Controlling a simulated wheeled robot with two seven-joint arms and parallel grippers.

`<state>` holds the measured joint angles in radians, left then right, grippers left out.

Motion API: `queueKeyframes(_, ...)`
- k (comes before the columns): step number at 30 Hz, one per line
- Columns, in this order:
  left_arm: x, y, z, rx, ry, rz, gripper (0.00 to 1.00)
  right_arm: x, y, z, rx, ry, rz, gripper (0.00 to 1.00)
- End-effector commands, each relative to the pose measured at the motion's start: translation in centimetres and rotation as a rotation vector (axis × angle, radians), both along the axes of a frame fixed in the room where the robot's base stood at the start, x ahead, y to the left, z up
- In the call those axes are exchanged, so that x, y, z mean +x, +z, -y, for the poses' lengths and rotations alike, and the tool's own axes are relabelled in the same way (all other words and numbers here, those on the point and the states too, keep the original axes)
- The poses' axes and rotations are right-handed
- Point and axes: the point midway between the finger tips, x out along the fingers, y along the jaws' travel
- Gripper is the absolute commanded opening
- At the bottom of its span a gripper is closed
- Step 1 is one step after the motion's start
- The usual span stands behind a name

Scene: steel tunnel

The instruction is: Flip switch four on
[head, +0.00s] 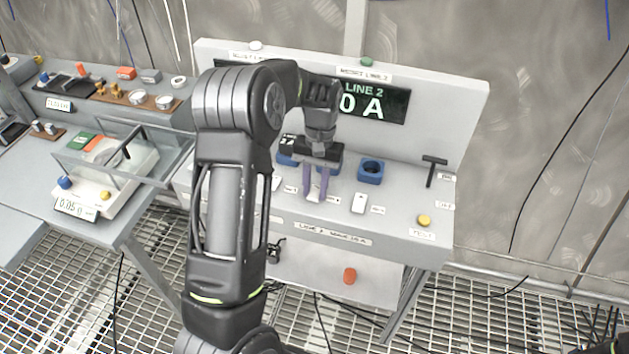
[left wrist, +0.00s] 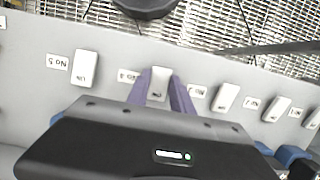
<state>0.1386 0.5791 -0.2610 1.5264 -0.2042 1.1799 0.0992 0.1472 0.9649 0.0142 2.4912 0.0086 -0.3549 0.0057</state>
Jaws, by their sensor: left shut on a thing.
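The gripped switch is a small white rocker, seen in the head view (head: 313,197) and between the fingers in the left wrist view (left wrist: 158,84). My left gripper (head: 316,194) points down, its purple fingers shut on both sides of it; it also shows in the left wrist view (left wrist: 160,92). The label beside the gripped switch is partly covered, but it sits in the row directly before the switch labelled No 5 (head: 359,203), also in the left wrist view (left wrist: 85,69). Another white switch (left wrist: 227,97) stands on the other side.
The sloped console (head: 400,238) carries a blue socket (head: 370,171), a black T-handle (head: 433,170) and a yellow button (head: 424,220). The display (head: 385,103) behind reads Line 2, 0 A. A red knob (head: 349,276) is below. A glass-sided balance (head: 105,172) stands left.

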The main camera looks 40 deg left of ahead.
Motion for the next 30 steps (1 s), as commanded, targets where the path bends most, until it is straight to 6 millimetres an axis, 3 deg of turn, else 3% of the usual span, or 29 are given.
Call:
queueKeyframes(1,0.24,0.42,-0.13,-0.011,0.001,-0.039,0.00,-0.10,1.06,0.04,-0.002,0.000,-0.003,0.60)
queueKeyframes(3,0.38,0.28,-0.21,-0.027,0.002,-0.086,0.00,-0.18,1.38,0.07,-0.003,-0.001,-0.005,0.60)
queueKeyframes(17,0.50,0.07,-0.17,-0.054,0.000,-0.149,0.00,-0.27,1.53,0.10,-0.005,-0.002,-0.008,0.60)
queueKeyframes(18,0.49,0.07,-0.17,-0.054,0.000,-0.149,0.30,-0.26,1.54,0.10,-0.005,-0.002,-0.008,0.60)
queueKeyframes(25,0.47,0.04,-0.15,-0.054,0.000,-0.149,0.48,-0.26,1.54,0.09,-0.004,-0.002,-0.007,0.60)
queueKeyframes(30,0.46,0.04,-0.15,-0.054,0.000,-0.149,0.49,-0.25,1.54,0.10,-0.004,-0.002,-0.007,0.60)
